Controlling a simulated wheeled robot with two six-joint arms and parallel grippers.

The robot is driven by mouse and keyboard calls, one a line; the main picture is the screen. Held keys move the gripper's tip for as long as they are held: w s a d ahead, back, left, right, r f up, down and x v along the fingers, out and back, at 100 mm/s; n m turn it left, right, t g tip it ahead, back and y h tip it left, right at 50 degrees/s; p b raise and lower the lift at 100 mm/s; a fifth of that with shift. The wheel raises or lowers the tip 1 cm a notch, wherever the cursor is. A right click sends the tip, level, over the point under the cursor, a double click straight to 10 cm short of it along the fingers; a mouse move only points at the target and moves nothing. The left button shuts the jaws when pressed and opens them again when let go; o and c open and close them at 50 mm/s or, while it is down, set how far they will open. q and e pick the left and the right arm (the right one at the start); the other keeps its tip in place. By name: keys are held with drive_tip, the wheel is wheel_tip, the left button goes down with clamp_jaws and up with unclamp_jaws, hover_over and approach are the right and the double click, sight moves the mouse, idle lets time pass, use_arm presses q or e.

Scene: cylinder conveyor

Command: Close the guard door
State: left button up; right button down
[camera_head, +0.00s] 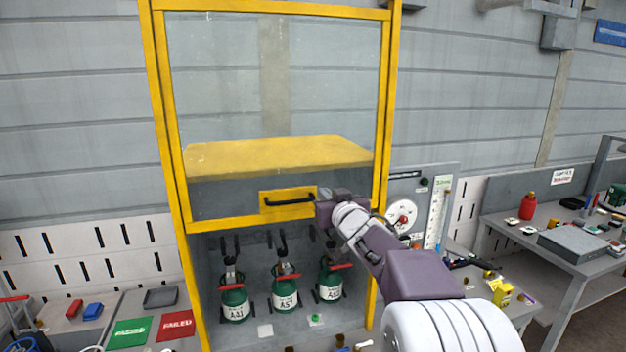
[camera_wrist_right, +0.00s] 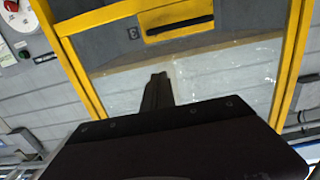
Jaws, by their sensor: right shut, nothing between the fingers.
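The guard door (camera_head: 283,88) is a clear panel in a yellow frame. It is raised, and the lower part of the cabinet below it is open. A black bar handle (camera_head: 290,201) sits on a yellow plate at the door's bottom edge; it also shows in the right wrist view (camera_wrist_right: 180,27). My right gripper (camera_head: 324,203) is shut and empty, just right of the handle in the head view. In the right wrist view its fingers (camera_wrist_right: 157,84) appear against the clear panel, apart from the handle. I cannot tell whether they touch the door. My left gripper is out of view.
Several green cylinders (camera_head: 286,293) with white labels stand inside the open lower cabinet. A gauge panel (camera_head: 425,183) is right of the cabinet. Green (camera_head: 130,332) and red (camera_head: 174,325) mats lie on the left bench. A cluttered workbench (camera_head: 520,232) stands at right.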

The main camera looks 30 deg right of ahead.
drive_tip(key=p, duration=0.3)
hover_over(313, 197)
drive_tip(key=a+v, duration=0.1)
drive_tip(key=v, duration=0.3)
drive_tip(key=shift+w+d+f+b, duration=0.1)
drive_tip(key=shift+w+f+b, duration=0.1)
drive_tip(key=shift+f, duration=0.65)
drive_tip(key=shift+w+f+b, duration=0.15)
drive_tip(key=shift+f, duration=0.7)
drive_tip(key=shift+w+d+f+b, duration=0.1)
drive_tip(key=shift+w+f+b, duration=0.1)
drive_tip(key=shift+f, duration=0.6)
drive_tip(key=shift+w, duration=0.1)
drive_tip(key=shift+f, duration=0.15)
wheel_tip(313, 197, down, 56)
drive_tip(key=b, duration=4.6)
drive_tip(key=shift+b, duration=0.3)
drive_tip(key=shift+s+a, duration=0.1)
drive_tip(key=shift+s, duration=0.1)
